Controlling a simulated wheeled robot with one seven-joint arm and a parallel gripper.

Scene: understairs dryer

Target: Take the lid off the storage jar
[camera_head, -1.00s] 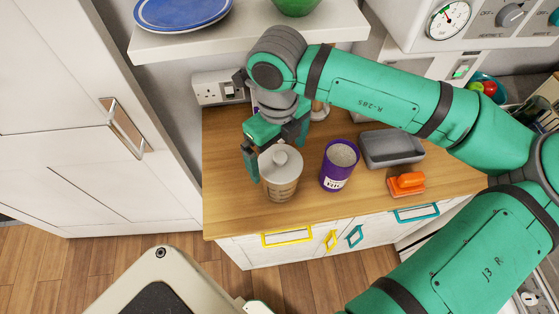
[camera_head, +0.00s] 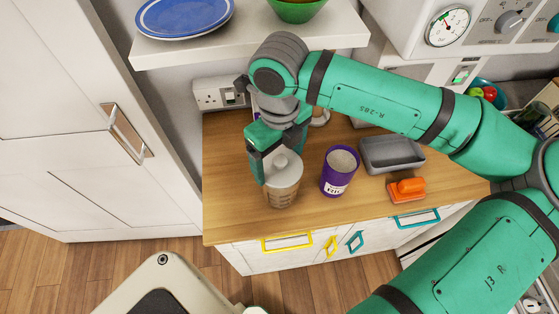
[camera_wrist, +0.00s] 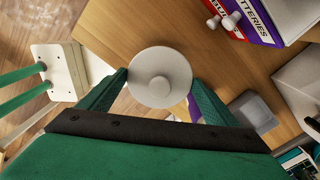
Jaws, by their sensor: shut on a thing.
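The storage jar (camera_head: 282,194) stands upright near the left front of the wooden counter, with a tan, see-through-looking body. Its pale grey round lid (camera_head: 284,166), with a central knob, sits on top; it also shows in the wrist view (camera_wrist: 160,78). My gripper (camera_head: 279,160) reaches down from behind the jar. In the wrist view its two green fingers (camera_wrist: 160,88) touch opposite sides of the lid, shut on it. The lid appears level on the jar. The far side of the jar is hidden by my gripper.
A purple canister (camera_head: 338,172) with an open top stands close to the jar's right. A grey tray (camera_head: 392,153) and an orange object (camera_head: 406,190) lie farther right. A shelf (camera_head: 190,50) with a blue plate and green bowl overhangs the back.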

